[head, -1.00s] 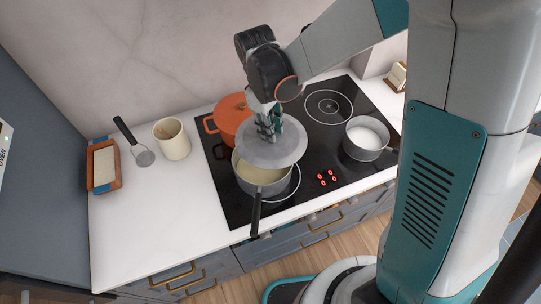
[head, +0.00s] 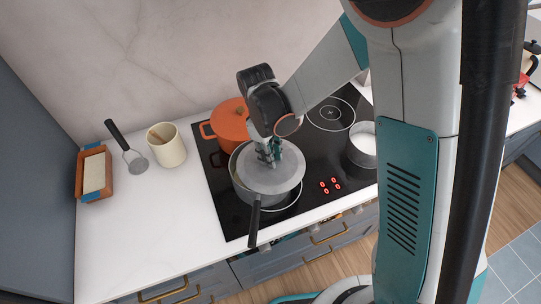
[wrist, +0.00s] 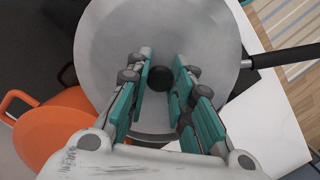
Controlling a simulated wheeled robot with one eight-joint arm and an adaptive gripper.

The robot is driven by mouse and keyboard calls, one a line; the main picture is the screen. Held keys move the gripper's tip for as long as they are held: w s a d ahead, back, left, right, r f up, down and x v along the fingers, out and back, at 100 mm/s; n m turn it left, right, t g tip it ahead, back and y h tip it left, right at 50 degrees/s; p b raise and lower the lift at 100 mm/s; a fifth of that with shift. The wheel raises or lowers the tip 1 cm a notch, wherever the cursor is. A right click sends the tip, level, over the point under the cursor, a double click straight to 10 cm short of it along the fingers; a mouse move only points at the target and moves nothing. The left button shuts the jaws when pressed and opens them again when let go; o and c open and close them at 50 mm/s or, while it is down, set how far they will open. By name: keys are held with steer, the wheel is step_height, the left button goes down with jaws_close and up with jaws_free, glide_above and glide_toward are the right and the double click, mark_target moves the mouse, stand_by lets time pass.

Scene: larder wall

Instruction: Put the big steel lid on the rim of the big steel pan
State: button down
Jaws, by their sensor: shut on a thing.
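The big steel lid (head: 285,178) is a round grey disc with a black knob (wrist: 157,78), seen between my fingers in the wrist view. My gripper (head: 269,155) is shut on the knob from above; it also shows in the wrist view (wrist: 160,80). The big steel pan (head: 238,190) stands on the front left of the hob, its black handle (head: 254,222) toward the front. The lid is over the pan and hides most of its opening. Some pan shows past the lid's left edge. I cannot tell whether lid and rim touch.
An orange pot (head: 229,125) stands close behind the pan. A smaller steel pan (head: 362,150) with white contents is at the right, partly behind my arm. A cream crock (head: 168,150), a skimmer (head: 135,160) and a brown-ended tray (head: 94,176) are on the left counter. The front left counter is clear.

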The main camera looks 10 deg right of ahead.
steer(key=c, duration=1.4)
jaws_free()
steer(key=shift+f, duration=0.15)
steer(key=r, duration=0.4)
steer(key=w+a+r+p, duration=0.1)
steer(key=r, duration=0.7)
steer(key=shift+w+a+p, duration=0.15)
steer(key=shift+a+p, duration=0.1)
steer(key=shift+p, duration=0.05)
